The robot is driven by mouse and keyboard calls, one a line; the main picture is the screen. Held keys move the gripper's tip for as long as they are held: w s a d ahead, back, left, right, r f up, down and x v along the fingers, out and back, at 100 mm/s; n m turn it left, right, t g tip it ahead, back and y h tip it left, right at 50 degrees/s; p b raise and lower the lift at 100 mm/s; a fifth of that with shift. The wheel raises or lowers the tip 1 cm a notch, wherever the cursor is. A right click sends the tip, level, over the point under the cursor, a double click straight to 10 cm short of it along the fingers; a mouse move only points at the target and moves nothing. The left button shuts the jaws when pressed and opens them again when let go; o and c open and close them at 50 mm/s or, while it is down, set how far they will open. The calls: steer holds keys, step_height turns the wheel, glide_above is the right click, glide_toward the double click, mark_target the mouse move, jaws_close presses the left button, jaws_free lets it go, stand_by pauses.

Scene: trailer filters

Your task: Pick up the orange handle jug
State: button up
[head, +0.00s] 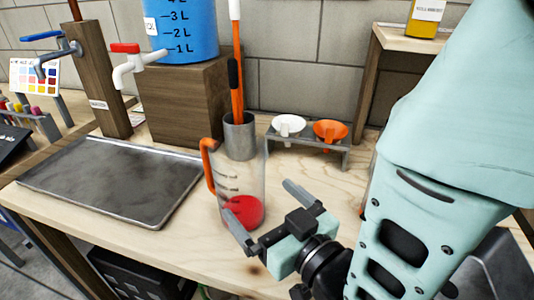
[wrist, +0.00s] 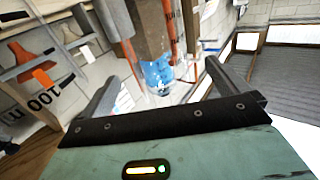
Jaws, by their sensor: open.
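The clear jug (head: 252,178) stands upright on the wooden workbench, with its orange handle (head: 207,165) on its left side. A red round patch (head: 243,210) shows at its bottom. My gripper (head: 258,200) is open and empty at the jug's front right. One finger overlaps the jug's lower front in the head view; the other is to the right of the jug. I cannot tell how far the jug is between the fingers. In the wrist view my open gripper (wrist: 163,72) faces a blurred clear shape, and the jug's outline there is unclear.
A grey metal cup (head: 239,138) with long tools stands just behind the jug. A metal tray (head: 110,178) lies to the left. A rack with a white funnel (head: 288,125) and an orange funnel (head: 330,131) stands behind right. A blue tank (head: 184,30) sits on a wooden block (head: 183,105).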

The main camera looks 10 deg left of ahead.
mark_target(250, 189)
steer(key=p+x, duration=0.1)
steer(key=x, duration=0.3)
steer(key=shift+r, duration=0.1)
steer(key=shift+w+p+x, duration=0.2)
steer(key=shift+p+x, duration=0.5)
steer(key=shift+x, duration=2.4)
steer(key=shift+d+r, duration=0.15)
steer(key=shift+d, duration=0.05)
steer(key=c, duration=0.9)
steer(key=shift+c, duration=0.6)
steer(key=shift+r, duration=0.15)
